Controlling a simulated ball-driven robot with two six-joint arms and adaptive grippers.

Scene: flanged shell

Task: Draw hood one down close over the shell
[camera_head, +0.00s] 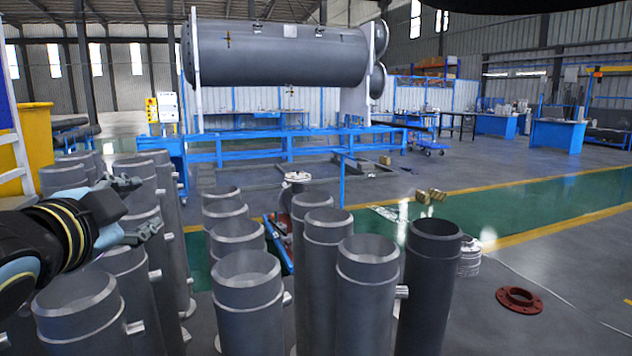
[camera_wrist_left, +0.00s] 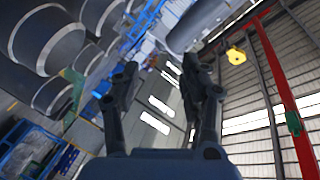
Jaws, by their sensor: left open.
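A large grey horizontal shell (camera_head: 280,55) with a flanged left end rests high on white supports at the back of the head view. Nothing in view can be identified for certain as hood one. A dark rounded shape (camera_head: 520,3) is cut off by the top edge, and I cannot tell what it is. My left gripper (camera_head: 143,208) is open and empty, above upright grey pipes at the left and far from the shell. It also shows in the left wrist view (camera_wrist_left: 160,68), with nothing between its fingers. My right gripper is not in view.
Many open-topped grey pipes (camera_head: 245,285) stand upright in front, some with side stubs. A red flange ring (camera_head: 519,300) lies on the floor at right. Blue rails (camera_head: 280,145) stand before the shell. The green floor lane (camera_head: 520,220) is mostly clear at right.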

